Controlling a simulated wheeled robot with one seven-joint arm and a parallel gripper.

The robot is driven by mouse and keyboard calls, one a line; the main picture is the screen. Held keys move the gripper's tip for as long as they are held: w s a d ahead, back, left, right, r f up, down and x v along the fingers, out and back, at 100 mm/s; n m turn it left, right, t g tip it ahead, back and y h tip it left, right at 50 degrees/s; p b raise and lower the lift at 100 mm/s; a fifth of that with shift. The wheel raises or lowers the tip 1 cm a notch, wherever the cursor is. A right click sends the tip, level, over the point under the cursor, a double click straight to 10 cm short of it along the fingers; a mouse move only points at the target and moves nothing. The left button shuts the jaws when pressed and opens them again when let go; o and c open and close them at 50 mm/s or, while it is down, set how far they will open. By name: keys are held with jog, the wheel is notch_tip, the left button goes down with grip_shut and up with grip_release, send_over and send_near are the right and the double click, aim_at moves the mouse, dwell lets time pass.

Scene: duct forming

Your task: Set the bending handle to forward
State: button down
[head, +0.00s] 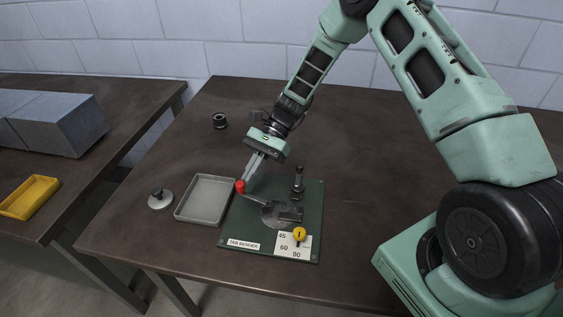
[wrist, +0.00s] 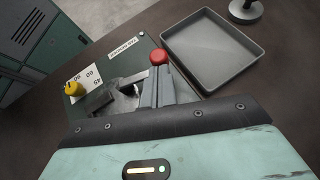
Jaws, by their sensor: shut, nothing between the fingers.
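The tab bender's green base plate (head: 232,232) lies on the dark table. Its bending handle is a grey lever (head: 254,198) ending in a red knob (head: 240,186), pointing to the upper left from the round metal disc (head: 278,214). The red knob also shows in the wrist view (wrist: 158,57), just past my fingertips. My gripper (head: 246,178) is shut and empty, with its fingertips right beside the red knob; I cannot tell whether they touch it. A yellow knob (head: 299,233) sits on a white angle card marked 45, 60 and 90. In the wrist view my fingers partly hide the lever.
A grey tray (head: 190,219) lies left of the plate, close to the knob. A round metal piece with a black knob (head: 160,200) is farther left. An upright post (head: 298,182) stands at the plate's back. A small black cylinder (head: 220,121) stands behind. The table's right side is clear.

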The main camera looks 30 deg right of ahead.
aim_at(239, 186)
jog(key=a+n+g+h, duration=0.1)
jog(key=s+a+n+g+h, duration=0.1)
jog(key=n, duration=0.1)
jog(key=s+a+n+g+h, duration=0.1)
jog(key=shift+a+n+g, duration=0.35)
jog(key=shift+n+g, duration=0.05)
jog(key=s+a+n+g+h, duration=0.1)
jog(key=s+a+n+h+b, duration=0.1)
jog(key=n+h, duration=0.1)
jog(key=shift+s+n+g, duration=0.2)
jog(key=shift+n+g, duration=0.1)
jog(key=shift+g, duration=0.1)
jog(key=s+n+h, duration=0.1)
jog(key=h, duration=0.1)
jog(key=s+a+n+h, duration=0.1)
jog(key=n, duration=0.1)
jog(key=shift+s+n+g+h, duration=0.3)
jog(key=shift+s+g+h, duration=0.05)
jog(key=shift+g+h, duration=0.05)
jog(key=shift+s+a+n+h, duration=0.1)
jog(key=shift+s+n+h, duration=1.25)
jog(key=shift+n+h, duration=0.25)
jog(key=shift+s, duration=0.3)
jog(key=shift+f, duration=0.1)
